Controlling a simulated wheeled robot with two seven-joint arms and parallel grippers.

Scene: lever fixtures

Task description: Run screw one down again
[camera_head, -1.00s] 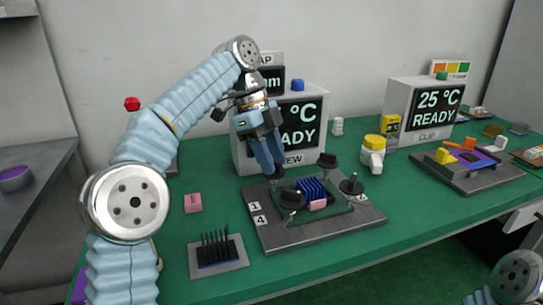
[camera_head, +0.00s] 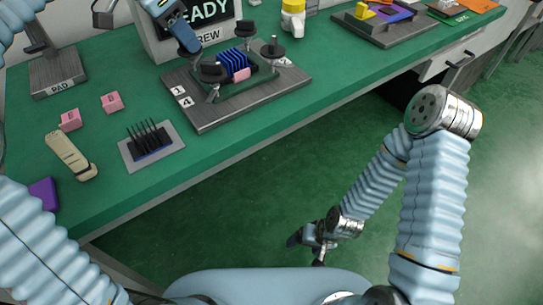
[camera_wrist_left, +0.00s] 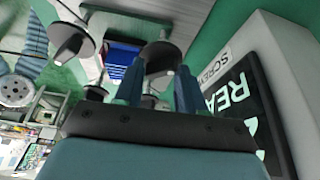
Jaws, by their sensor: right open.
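The fixture plate (camera_head: 190,112) carries a blue finned block (camera_head: 233,64), with dark round screw knobs at its corners. Labels 1 and 4 are on its left side. My left gripper (camera_head: 188,42) points down at the back-left corner, beside label 1. In the left wrist view its two blue fingers (camera_wrist_left: 160,88) stand apart, with a black knob (camera_wrist_left: 162,58) showing between their tips. I cannot tell whether they grip it. The front-left knob (camera_head: 213,72) and a right knob (camera_head: 273,48) stand free. My right gripper (camera_head: 318,244) is open and empty, low over the floor.
A black-screened display box (camera_head: 150,38) stands just behind the plate. A rack of black pins (camera_head: 150,145), pink blocks (camera_head: 70,120) and a beige tool (camera_head: 70,155) lie to the left. A yellow-white bottle (camera_head: 293,18) stands behind on the right.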

